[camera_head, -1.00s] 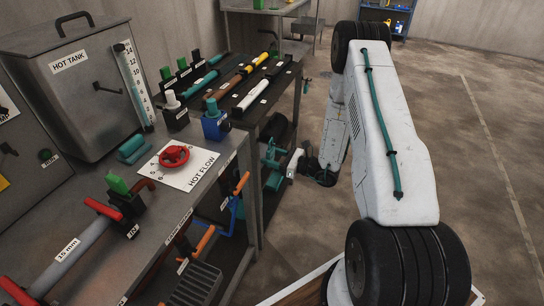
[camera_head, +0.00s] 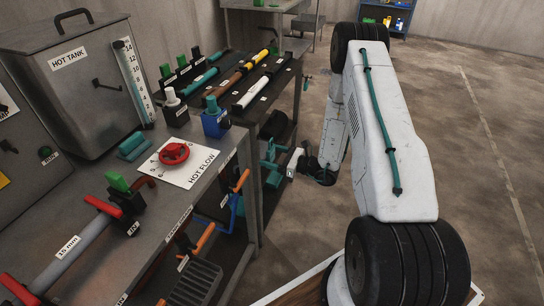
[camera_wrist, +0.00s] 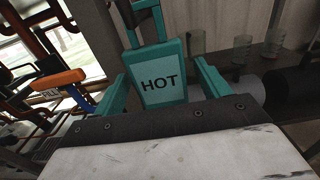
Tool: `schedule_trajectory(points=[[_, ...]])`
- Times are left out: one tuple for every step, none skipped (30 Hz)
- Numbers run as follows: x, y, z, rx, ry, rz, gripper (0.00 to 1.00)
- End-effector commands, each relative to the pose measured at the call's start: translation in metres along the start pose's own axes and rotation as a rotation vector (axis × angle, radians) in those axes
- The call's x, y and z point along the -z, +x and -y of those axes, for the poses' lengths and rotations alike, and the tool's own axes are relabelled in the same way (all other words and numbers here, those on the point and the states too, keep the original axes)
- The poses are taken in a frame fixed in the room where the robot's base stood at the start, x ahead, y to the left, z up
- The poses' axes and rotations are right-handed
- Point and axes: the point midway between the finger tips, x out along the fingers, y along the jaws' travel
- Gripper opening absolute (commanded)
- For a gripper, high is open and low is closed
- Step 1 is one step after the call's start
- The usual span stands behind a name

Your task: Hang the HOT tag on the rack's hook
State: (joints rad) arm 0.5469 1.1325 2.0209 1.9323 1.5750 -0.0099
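The HOT tag (camera_wrist: 161,82) is a teal plate with a lighter face and black letters, upright in the middle of the wrist view. A dark and teal upper part rises from it and runs out of the top of the picture. My gripper (camera_wrist: 160,68) has its two teal fingers apart, one on each side of the tag, with narrow gaps showing. I cannot tell how deep the tag sits between them. In the head view my gripper is small and partly hidden, low beside the workbench. The rack's hook is not clearly visible.
An orange handle marked FILL (camera_wrist: 60,85) is left of the tag; several glasses (camera_wrist: 242,48) stand behind right. The workbench (camera_head: 115,262) carries a HOT TANK (camera_head: 70,85) and a red valve wheel (camera_head: 174,153). Open floor (camera_head: 490,190) lies to the right.

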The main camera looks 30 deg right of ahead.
Motion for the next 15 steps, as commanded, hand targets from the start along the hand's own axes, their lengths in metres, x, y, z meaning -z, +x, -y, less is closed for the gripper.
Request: schedule_trajectory(points=[[0.000, 0.000, 0.000, 0.000, 0.000, 0.000, 0.75], [0.000, 0.000, 0.000, 0.000, 0.000, 0.000, 0.75], [0.000, 0.000, 0.000, 0.000, 0.000, 0.000, 0.75], [0.000, -0.001, 0.000, 0.000, 0.000, 0.000, 0.75], [0.000, -0.002, 0.000, 0.001, 0.000, 0.000, 0.75], [0.000, -0.005, 0.000, 0.001, 0.001, 0.000, 0.75], [0.000, -0.008, 0.000, 0.001, 0.001, 0.000, 0.75], [0.000, -0.011, 0.001, 0.002, 0.001, 0.000, 0.75], [0.000, -0.016, 0.001, 0.003, 0.002, 0.000, 0.75], [0.000, -0.020, 0.001, 0.003, 0.002, 0.000, 0.75], [0.000, -0.023, 0.001, 0.003, 0.002, 0.000, 0.75], [0.000, -0.028, 0.001, 0.003, 0.001, 0.000, 0.75], [0.000, -0.032, 0.001, 0.004, 0.001, 0.000, 0.75], [0.000, -0.035, 0.001, 0.003, 0.001, 0.000, 0.75], [0.000, -0.040, 0.001, 0.003, 0.000, 0.000, 0.75]])
